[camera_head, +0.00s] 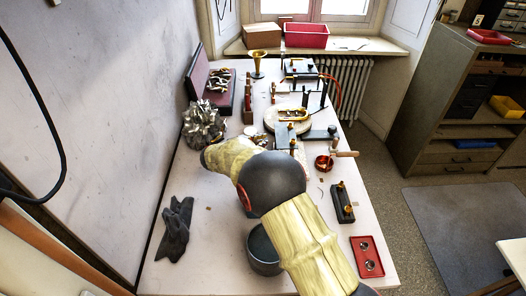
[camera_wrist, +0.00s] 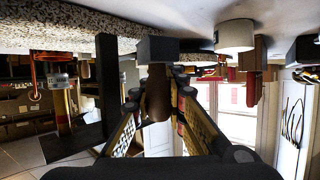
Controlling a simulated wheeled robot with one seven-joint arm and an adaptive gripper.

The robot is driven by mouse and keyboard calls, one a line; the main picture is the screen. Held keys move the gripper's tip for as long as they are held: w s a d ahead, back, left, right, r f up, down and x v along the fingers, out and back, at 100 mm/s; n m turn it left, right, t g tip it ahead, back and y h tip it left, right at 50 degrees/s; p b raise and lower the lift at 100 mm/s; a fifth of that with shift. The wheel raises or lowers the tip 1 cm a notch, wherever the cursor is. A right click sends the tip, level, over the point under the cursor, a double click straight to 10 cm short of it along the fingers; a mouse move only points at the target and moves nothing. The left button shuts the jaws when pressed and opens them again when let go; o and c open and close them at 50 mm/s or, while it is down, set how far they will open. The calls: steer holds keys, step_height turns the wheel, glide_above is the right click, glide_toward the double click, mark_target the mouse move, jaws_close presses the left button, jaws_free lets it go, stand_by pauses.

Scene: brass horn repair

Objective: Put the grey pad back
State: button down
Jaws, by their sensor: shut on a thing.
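In the wrist view, which shows the bench upside down, my gripper (camera_wrist: 157,108) is shut on a brown handle (camera_wrist: 156,92). A dark grey block (camera_wrist: 157,50) sits at the handle's end, on the bench side; it looks like the grey pad. I cannot tell whether the block touches the bench. In the head view my own arm hides the gripper and the pad.
The wrist view shows a white cylinder (camera_wrist: 235,36) beside the block. The front left is mostly clear.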

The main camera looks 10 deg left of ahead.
step_height(320, 180, down, 4)
steer(key=shift+f+b, duration=0.2)
steer(key=shift+b, duration=0.5)
steer(key=shift+r, duration=0.1)
steer(key=c, duration=1.8)
jaws_free()
steer(key=shift+f, duration=0.2)
steer(key=shift+r, duration=0.1)
steer(key=shift+s+a+r, duration=0.15)
steer(key=shift+s, duration=0.05)
steer(key=p+v, duration=0.3)
steer(key=v, duration=0.8)
steer(key=shift+s+a+p, duration=0.1)
steer(key=shift+s+p, duration=0.1)
steer(key=shift+p, duration=0.15)
